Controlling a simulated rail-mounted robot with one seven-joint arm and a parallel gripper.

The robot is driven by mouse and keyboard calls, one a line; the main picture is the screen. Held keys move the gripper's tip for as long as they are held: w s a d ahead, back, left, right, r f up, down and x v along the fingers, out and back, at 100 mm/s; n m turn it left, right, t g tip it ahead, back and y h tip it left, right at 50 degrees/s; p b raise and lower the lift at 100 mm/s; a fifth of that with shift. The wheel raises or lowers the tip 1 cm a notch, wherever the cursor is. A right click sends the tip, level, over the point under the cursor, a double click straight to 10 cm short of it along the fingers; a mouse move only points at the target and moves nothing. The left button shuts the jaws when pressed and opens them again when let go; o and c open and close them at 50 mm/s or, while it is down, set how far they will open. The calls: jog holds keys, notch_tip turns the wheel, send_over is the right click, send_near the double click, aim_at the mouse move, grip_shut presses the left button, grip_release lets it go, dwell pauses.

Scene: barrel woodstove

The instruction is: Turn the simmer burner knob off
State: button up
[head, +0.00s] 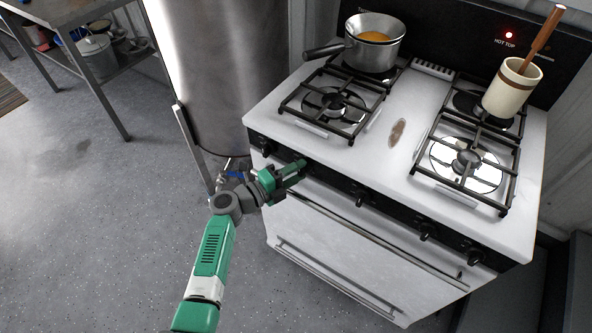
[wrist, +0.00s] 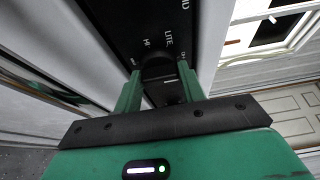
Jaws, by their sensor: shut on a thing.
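My gripper (head: 298,168) is at the black front panel of the white stove (head: 392,130), left of the panel's middle. In the wrist view its two green fingers (wrist: 160,84) stand on either side of a round black knob (wrist: 158,66) and are shut on it. A short white mark shows on the knob's lower part. White lettering on the panel beside it reads "HI" and "LITE"; another label is cut off at the top. In the head view my gripper hides this knob. No label naming the burner is readable.
More black knobs sit along the panel, including one (head: 360,196) to the right. A saucepan (head: 374,42) with orange contents stands on the back left burner. A crock (head: 512,88) with a wooden handle stands back right. A metal cylinder (head: 222,70) is close on the left.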

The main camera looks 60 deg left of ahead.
dwell(0.4)
jog(key=o, duration=1)
jog(key=s+p, duration=0.1)
jog(key=s, duration=0.1)
jog(key=s+d, duration=0.1)
jog(key=s, duration=0.2)
jog(key=s+p, duration=0.1)
jog(key=s, duration=0.1)
jog(key=shift+s+d+p, duration=0.15)
jog(key=shift+s+p, duration=0.2)
